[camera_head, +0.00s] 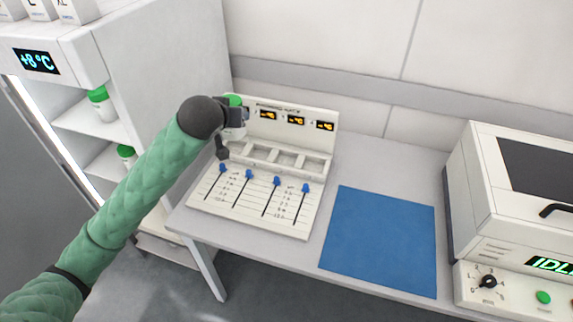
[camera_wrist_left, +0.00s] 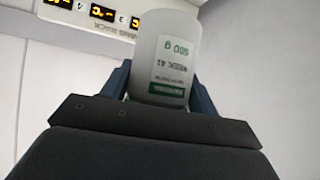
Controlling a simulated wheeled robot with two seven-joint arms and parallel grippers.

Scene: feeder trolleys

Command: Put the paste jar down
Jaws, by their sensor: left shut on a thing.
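The paste jar (camera_wrist_left: 166,52) is a white jar with a label reading "500 g" and a green band. My left gripper (camera_wrist_left: 160,85) is shut on it, with one finger on each side of the jar. In the head view the jar's green lid (camera_head: 234,100) shows just behind my left gripper (camera_head: 238,122), over the left end of the warming rack (camera_head: 270,212). The rack has a row of square wells, displays behind them and several blue sliders in front. My gripper hides the leftmost well, so I cannot tell whether the jar touches it.
A blue mat (camera_head: 380,240) lies right of the rack on the grey table (camera_head: 385,165). A white machine (camera_head: 520,200) reading "IDL" stands at the right. A white fridge (camera_head: 165,60) at the left holds green-lidded jars (camera_head: 102,104).

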